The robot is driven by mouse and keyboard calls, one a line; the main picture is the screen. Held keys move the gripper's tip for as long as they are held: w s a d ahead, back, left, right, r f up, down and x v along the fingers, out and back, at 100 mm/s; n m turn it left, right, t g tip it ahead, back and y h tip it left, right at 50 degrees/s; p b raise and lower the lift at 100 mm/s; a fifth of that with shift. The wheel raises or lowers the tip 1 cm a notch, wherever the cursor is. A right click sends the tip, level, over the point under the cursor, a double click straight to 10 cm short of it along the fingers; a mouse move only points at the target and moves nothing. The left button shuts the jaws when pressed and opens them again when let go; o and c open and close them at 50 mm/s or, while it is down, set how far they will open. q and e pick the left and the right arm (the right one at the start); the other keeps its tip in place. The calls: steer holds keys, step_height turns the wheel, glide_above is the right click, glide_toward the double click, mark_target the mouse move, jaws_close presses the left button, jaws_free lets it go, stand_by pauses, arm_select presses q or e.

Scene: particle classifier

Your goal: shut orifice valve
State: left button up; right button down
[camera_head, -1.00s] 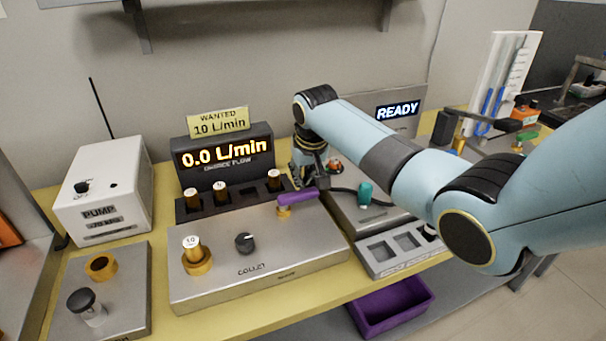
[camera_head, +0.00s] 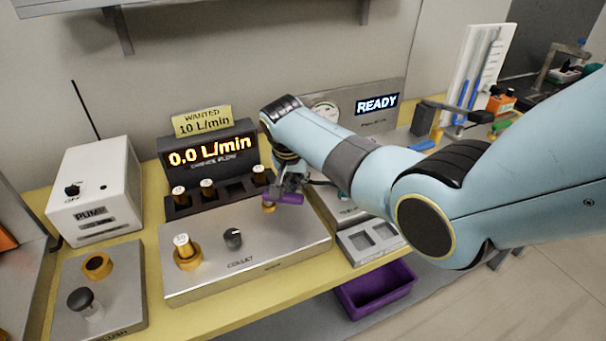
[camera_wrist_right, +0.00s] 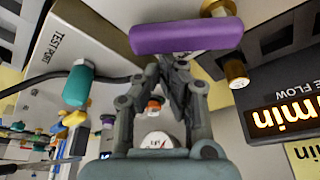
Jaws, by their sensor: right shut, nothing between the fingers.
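The valve's purple handle (camera_head: 286,199) sits on a brass stem (camera_head: 268,207) at the back right of the metal collet box. It points right from the stem. My right gripper (camera_head: 288,183) is at the handle's far side, its fingers together and empty. In the right wrist view the purple handle (camera_wrist_right: 190,38) lies across the fingertips of the right gripper (camera_wrist_right: 176,62), very near or touching; I cannot tell which. The brass stem also shows in this view (camera_wrist_right: 236,72). The flow display (camera_head: 212,156) reads 0.0 L/min. My left gripper is not in view.
A black knob (camera_head: 232,238) and a brass collet (camera_head: 186,252) stand on the metal box (camera_head: 250,270). A black rack (camera_head: 178,211) with several brass pieces is behind it. A teal connector (camera_wrist_right: 77,84) with a black cable is beside the gripper. A purple bin (camera_head: 375,290) is below.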

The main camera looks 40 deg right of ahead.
steer(key=shift+s+a+m, duration=0.3)
steer(key=shift+s+m, duration=0.2)
steer(key=shift+m, duration=0.4)
steer(key=m, duration=0.1)
steer(key=s+a+m+g, duration=0.1)
steer(key=shift+s+m+h, duration=0.2)
steer(key=shift+m+h, duration=0.2)
steer(key=m, duration=0.1)
steer(key=s+a+m+g, duration=0.1)
steer(key=m, duration=0.1)
steer(key=a+m, duration=0.1)
steer(key=shift+s+m+g, duration=0.3)
steer(key=shift+g, duration=0.1)
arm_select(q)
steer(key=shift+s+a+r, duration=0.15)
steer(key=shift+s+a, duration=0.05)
arm_select(e)
steer(key=shift+s+a, duration=0.1)
steer(key=shift+a, duration=0.4)
